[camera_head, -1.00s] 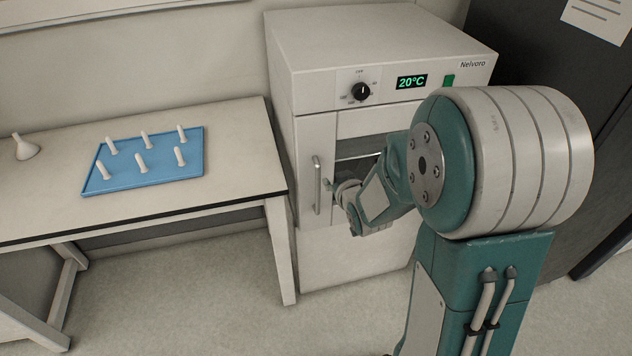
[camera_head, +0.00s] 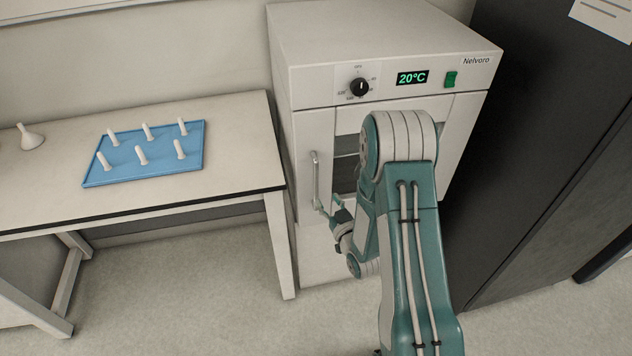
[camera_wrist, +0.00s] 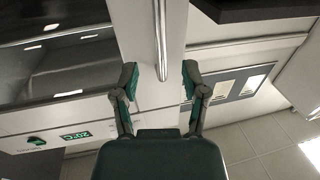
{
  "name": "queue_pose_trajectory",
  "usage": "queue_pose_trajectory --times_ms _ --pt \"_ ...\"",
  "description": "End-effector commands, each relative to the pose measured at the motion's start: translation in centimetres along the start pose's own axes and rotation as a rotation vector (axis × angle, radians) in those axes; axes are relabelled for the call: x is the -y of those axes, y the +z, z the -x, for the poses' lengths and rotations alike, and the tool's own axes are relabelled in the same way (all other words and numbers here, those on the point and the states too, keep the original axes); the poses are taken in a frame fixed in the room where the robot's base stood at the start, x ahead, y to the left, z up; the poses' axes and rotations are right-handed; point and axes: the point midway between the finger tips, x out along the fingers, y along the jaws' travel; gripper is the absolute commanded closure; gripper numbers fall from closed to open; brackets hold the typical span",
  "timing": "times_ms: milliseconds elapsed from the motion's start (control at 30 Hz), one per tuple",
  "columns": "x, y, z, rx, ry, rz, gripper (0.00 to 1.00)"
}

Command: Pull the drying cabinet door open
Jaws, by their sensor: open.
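The drying cabinet (camera_head: 380,40) stands against the wall with its door shut. Its vertical bar handle (camera_head: 316,180) is on the left side of the door, beside a dark window (camera_head: 345,172). My gripper (camera_head: 330,208) is open near the lower end of the handle. In the wrist view my gripper (camera_wrist: 160,80) has its two fingers spread, and the handle (camera_wrist: 161,40) lies between them in the picture, its end near the fingertips. Neither finger clearly touches the handle. My arm hides part of the door's middle and lower right.
A table (camera_head: 60,205) stands at the left, holding a blue tray (camera_head: 150,175) with several white pegs and a white funnel (camera_head: 30,138). A dark cabinet (camera_head: 540,130) stands close at the right. Floor is clear in front of the table.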

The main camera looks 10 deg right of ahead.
Motion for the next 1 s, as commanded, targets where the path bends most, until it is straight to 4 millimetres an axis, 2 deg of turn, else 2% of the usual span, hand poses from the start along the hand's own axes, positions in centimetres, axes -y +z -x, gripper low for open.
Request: queue_pose_trajectory --times_ms 200,400,567,800,833,933,967,1000 --pt "0.1 0.0 -4.2 -0.002 -0.002 0.001 0.43" --pt "0.0 0.0 -7.2 0.000 0.000 0.000 0.43" --pt "0.0 0.0 -8.2 0.000 0.000 0.000 0.43" --pt "0.0 0.0 -8.3 0.001 0.000 0.000 0.43" --pt "0.0 0.0 -8.3 0.001 0.000 0.000 0.48" --pt "0.0 0.0 -8.3 0.001 0.000 0.000 0.92" --pt "0.0 0.0 -8.3 0.001 0.000 0.000 1.00" --pt "0.0 0.0 -8.3 0.001 0.000 0.000 1.00"
